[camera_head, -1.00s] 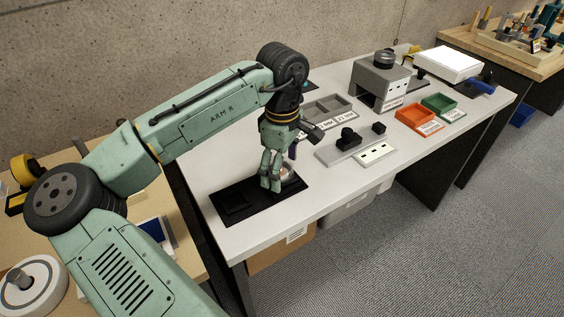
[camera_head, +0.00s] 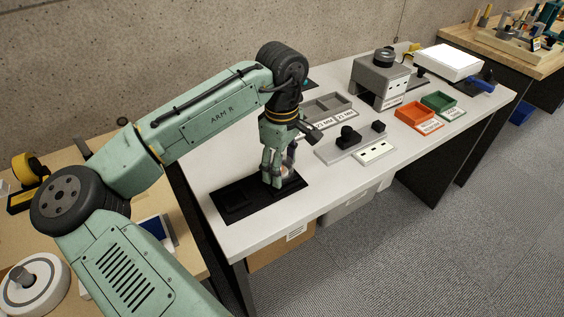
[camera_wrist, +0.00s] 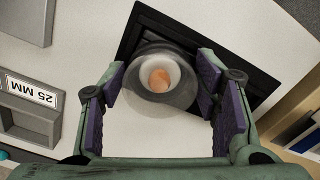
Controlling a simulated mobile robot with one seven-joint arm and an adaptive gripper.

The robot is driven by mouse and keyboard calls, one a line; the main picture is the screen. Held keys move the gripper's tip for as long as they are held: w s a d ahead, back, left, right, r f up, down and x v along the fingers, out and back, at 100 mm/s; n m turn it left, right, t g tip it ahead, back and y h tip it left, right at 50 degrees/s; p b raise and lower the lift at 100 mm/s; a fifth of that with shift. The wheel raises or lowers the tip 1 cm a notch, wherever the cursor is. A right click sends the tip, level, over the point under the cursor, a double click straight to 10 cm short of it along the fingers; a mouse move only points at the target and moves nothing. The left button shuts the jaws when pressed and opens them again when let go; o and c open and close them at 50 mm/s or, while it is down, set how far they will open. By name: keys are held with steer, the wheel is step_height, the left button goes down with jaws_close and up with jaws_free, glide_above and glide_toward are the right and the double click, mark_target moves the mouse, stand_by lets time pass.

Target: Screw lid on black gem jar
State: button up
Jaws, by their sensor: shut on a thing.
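My gripper (camera_head: 279,181) points down over the black mat (camera_head: 232,200) at the near left of the white table. In the wrist view its purple-padded fingers (camera_wrist: 162,88) stand either side of a round, greyish, see-through lid (camera_wrist: 140,98) and are shut on it. An orange gem-like spot (camera_wrist: 159,79) shows at the middle, inside a pale ring. The black jar is not clearly distinguishable from the lid and the dark mat. I cannot tell whether the lid is seated on it. In the head view the fingers mostly hide the lid and jar.
Grey trays with 25 MM labels (camera_head: 326,106) lie behind my gripper. A black-knobbed fixture (camera_head: 348,140) stands to the right. Farther right are a grey machine (camera_head: 380,80), an orange bin (camera_head: 418,116) and a green bin (camera_head: 439,103). The near table edge is close to the mat.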

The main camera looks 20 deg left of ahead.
steer(key=m+p, duration=0.1)
steer(key=m, duration=0.2)
steer(key=shift+m, duration=0.4)
steer(key=shift+c, duration=0.2)
steer(key=o, duration=1.1)
steer(key=o, duration=0.6)
steer(key=shift+r+p, duration=2.5)
steer(key=shift+r, duration=0.55)
